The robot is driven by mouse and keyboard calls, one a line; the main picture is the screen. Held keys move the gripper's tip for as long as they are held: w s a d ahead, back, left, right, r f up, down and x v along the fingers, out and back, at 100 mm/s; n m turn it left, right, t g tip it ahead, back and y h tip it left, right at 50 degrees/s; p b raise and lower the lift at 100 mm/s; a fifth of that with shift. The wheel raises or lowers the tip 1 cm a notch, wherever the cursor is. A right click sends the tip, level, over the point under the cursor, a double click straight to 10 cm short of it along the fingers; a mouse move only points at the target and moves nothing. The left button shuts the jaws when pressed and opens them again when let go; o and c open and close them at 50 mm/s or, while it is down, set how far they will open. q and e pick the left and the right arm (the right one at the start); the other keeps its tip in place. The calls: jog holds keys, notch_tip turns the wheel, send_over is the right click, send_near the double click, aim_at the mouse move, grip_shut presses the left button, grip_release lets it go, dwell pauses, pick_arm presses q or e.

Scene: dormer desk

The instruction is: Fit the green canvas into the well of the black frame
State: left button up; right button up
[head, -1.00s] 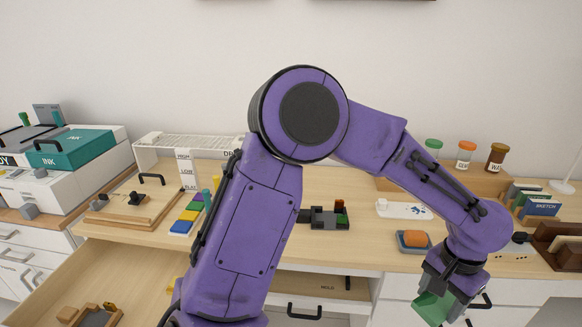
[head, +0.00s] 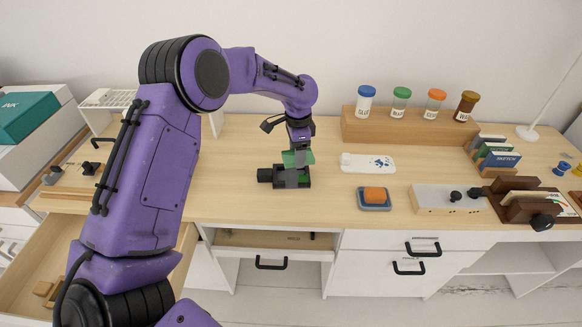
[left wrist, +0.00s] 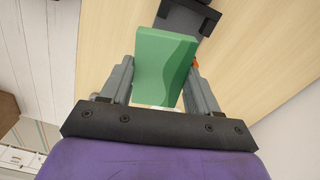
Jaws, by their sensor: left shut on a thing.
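The green canvas (head: 298,158) is a thin block with a darker green wavy patch. My left gripper (head: 299,145) is shut on it, and it sits between both fingers in the left wrist view (left wrist: 165,65). The black frame (head: 306,184) lies on the desk, with grey parts at its middle. The canvas appears just above the frame and partly covers its far side. In the left wrist view the frame (left wrist: 205,15) shows only in part at the top edge, beyond the canvas. Whether canvas and frame touch I cannot tell. My right gripper is not in view.
An orange block in a grey-blue dish (head: 374,206) sits right of the frame. A white card (head: 352,162) lies behind it. A wooden shelf (head: 380,130) holds several capped jars. An open drawer (head: 30,262) is at the lower left.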

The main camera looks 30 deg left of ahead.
aim_at(292, 177)
pick_arm(q)
jog(key=a+m, duration=0.1)
jog(key=w+a, duration=0.1)
jog(key=a, duration=0.1)
jog(key=shift+w+a+f+m+p, duration=0.1)
jog(key=shift+f+m+p, duration=0.1)
jog(key=shift+m+p, duration=0.15)
notch_tip(292, 177, down, 9)
jog(key=shift+r+p, duration=0.1)
jog(key=shift+p, duration=0.5)
jog(key=shift+c, duration=0.4)
jog(key=shift+s+d+f, duration=0.2)
jog(key=shift+f, duration=0.15)
jog(key=shift+c, duration=1.1)
jog(key=shift+f, duration=0.1)
jog(key=shift+c, duration=0.6)
jog(key=o, duration=1.5)
jog(key=shift+w+f, duration=0.1)
jog(key=shift+w, duration=0.15)
notch_tip(292, 177, up, 12)
jog(key=shift+a+r+b, duration=0.1)
jog(key=shift+r+b, duration=0.05)
jog(key=shift+b, duration=0.8)
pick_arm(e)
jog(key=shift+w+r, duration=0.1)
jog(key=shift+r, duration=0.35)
